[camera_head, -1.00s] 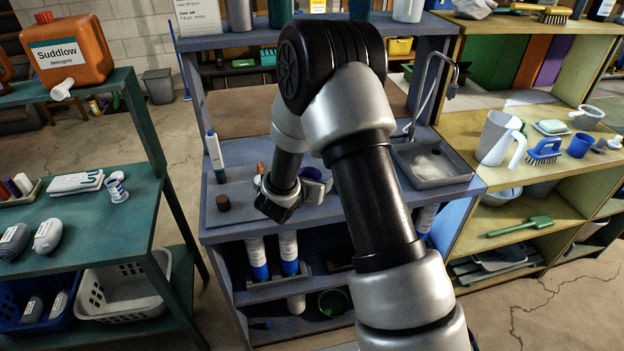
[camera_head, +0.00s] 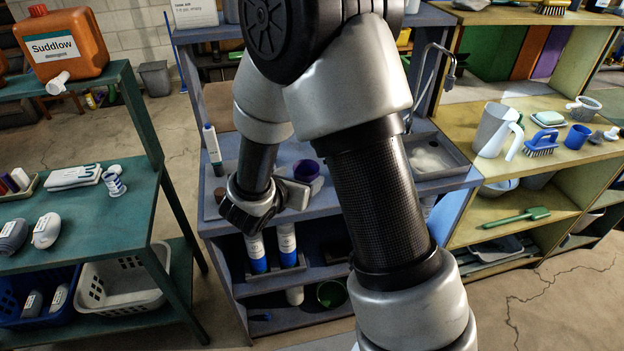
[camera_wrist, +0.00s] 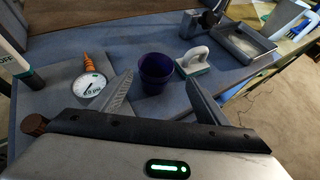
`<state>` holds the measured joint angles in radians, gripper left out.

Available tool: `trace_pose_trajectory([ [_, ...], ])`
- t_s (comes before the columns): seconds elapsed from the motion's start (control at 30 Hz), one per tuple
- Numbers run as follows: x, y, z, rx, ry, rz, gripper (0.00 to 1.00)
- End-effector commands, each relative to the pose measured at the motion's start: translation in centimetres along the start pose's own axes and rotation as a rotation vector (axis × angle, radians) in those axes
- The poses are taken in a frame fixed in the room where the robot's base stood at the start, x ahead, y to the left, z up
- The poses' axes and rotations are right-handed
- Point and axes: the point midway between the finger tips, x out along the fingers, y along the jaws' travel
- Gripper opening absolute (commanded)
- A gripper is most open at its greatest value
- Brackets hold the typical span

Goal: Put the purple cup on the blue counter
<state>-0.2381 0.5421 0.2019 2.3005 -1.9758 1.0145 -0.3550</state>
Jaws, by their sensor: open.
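The purple cup (camera_wrist: 156,72) stands upright on the blue counter (camera_wrist: 65,50), a little beyond and between my open fingers in the wrist view. In the head view the cup (camera_head: 306,170) shows just behind my gripper (camera_head: 252,207), partly covered by it. My gripper (camera_wrist: 160,98) is open and empty, with a finger on either side of the cup's near edge in the picture. Whether a finger touches the cup cannot be told. The blue counter also shows in the head view (camera_head: 335,195), much of it hidden by my arm.
A round dial gauge (camera_wrist: 90,85) and an orange pointed thing (camera_wrist: 88,63) are left of the cup. A white-handled block (camera_wrist: 193,62) is close on its right. A white tube (camera_head: 212,148) stands at the counter's left. A sink (camera_head: 432,158) is at the right.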

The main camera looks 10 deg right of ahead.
Motion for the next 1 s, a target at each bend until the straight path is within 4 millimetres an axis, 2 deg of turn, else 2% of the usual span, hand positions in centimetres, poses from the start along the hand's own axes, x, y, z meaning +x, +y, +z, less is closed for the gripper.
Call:
trace_pose_trajectory([
  [0.07,-0.6,-1.8,2.0,0.083,-0.011,-0.052,0.69],
  [0.17,-2.0,-6.0,5.4,0.289,-0.023,-0.172,0.69],
  [0.2,-3.1,-8.2,6.8,0.406,-0.027,-0.233,0.69],
  [0.3,-6.5,-13.7,8.9,0.738,-0.021,-0.386,0.69],
  [0.4,-10.6,-17.9,9.3,1.105,0.01,-0.519,0.69],
  [0.5,-14.9,-20.2,8.4,1.493,0.075,-0.626,0.69],
  [0.6,-19.0,-20.3,7.4,1.866,0.178,-0.695,0.69],
  [0.73,-23.2,-18.6,6.9,2.245,0.343,-0.74,0.69],
  [0.83,-25.3,-17.2,7.1,2.429,0.457,-0.75,0.69],
  [1.0,-26.9,-16.1,7.3,2.549,0.55,-0.761,0.69],
])
